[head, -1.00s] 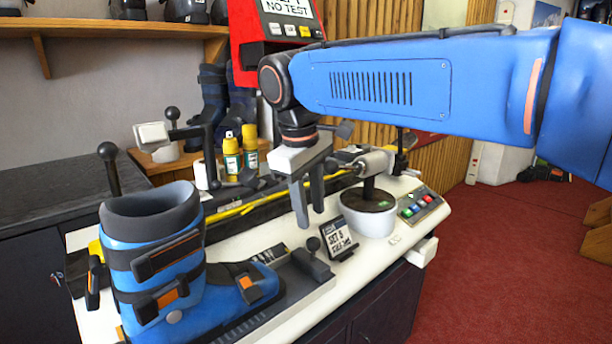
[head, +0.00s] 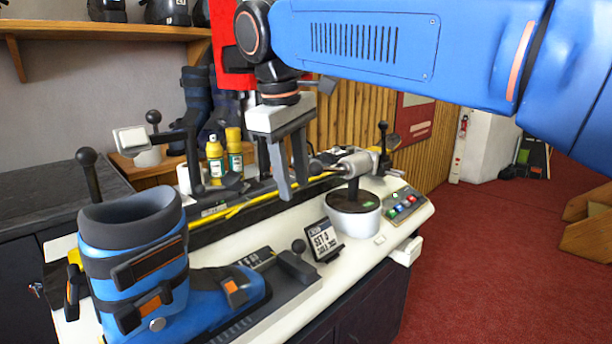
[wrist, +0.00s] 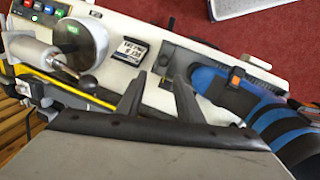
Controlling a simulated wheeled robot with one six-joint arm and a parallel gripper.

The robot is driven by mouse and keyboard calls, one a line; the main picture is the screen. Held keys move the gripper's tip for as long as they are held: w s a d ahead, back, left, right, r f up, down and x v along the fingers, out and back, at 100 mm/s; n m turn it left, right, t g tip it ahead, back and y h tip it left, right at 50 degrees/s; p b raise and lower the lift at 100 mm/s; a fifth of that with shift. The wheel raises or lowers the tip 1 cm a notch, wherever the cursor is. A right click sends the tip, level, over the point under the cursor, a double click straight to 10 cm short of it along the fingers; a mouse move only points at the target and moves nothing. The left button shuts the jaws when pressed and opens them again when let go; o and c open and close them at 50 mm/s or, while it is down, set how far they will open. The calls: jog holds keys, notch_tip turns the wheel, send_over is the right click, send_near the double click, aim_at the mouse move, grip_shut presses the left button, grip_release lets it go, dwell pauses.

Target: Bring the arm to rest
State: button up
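My gripper (head: 292,172) hangs pointing down from my blue arm, above the white binding bench (head: 372,240). Its two fingers are apart with nothing between them. It also shows in the wrist view (wrist: 155,92), where the open fingers reach over the bench. A blue ski boot (head: 140,260) with black straps and orange buckles stands upright on the black track at the left, apart from the gripper. The boot also shows at the right of the wrist view (wrist: 250,105).
A small sign (head: 322,240) stands on the bench below the gripper. A round white base with a metal cylinder (head: 354,215) and a button panel (head: 402,204) are to its right. Yellow bottles (head: 233,150) stand behind.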

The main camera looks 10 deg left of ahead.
jog(key=s+d+f+m+y, duration=0.1)
jog(key=d+f+m, duration=0.25)
jog(key=d, duration=0.85)
jog(key=s+d+f+m, duration=0.1)
jog(key=d+f+m, duration=0.3)
jog(key=d, duration=0.9)
jog(key=s+d+f+m+t, duration=0.1)
jog(key=s+d+f+m, duration=0.1)
jog(key=s+d+f, duration=0.5)
jog(key=s+d+f+m+t, duration=0.1)
jog(key=s+d+f+m, duration=0.2)
jog(key=s+d+f, duration=0.4)
notch_tip(320, 180, down, 6)
jog(key=shift+d+r+t, duration=0.2)
jog(key=shift+d+t, duration=0.2)
jog(key=shift+d, duration=0.2)
